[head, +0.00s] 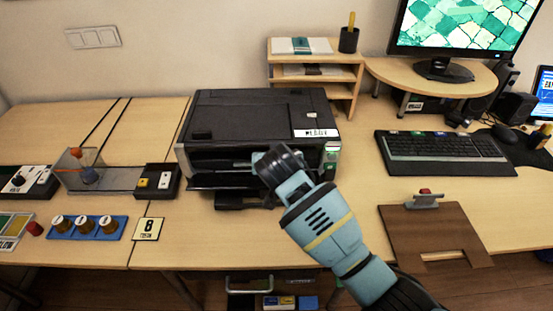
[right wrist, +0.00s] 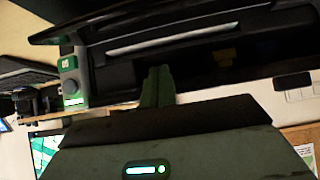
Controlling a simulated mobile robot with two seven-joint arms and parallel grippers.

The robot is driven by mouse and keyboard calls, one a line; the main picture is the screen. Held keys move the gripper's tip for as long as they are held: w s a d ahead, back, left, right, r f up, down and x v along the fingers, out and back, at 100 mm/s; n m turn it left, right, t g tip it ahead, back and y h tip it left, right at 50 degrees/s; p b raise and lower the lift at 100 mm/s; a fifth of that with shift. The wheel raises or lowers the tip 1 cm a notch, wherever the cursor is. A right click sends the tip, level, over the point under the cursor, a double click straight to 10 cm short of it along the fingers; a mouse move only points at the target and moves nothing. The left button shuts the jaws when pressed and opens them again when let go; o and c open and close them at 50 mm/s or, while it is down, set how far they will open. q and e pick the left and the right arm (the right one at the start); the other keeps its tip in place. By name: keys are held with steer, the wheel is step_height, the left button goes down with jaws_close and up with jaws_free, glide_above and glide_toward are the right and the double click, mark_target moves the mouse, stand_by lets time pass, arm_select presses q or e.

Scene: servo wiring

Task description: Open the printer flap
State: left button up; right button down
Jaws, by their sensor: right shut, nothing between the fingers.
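The black printer (head: 260,108) stands on the desk left of centre. A dark panel, seemingly its front flap (head: 215,181), juts out level from the front, with an open gap above it. The right end of the panel is hidden behind my right arm. My right gripper (head: 246,163) is at this gap, its narrow fingers shut and empty. In the right wrist view the picture is turned over, and the closed fingers (right wrist: 157,86) point into the dark printer front (right wrist: 200,50). I cannot tell whether they touch the flap. My left gripper is not in view.
A small wooden shelf (head: 315,72) stands behind the printer. A keyboard (head: 445,152) and a brown clipboard-like board (head: 433,238) lie to the right. A blue rack with several jars (head: 86,227) and a switch box (head: 160,181) sit to the left.

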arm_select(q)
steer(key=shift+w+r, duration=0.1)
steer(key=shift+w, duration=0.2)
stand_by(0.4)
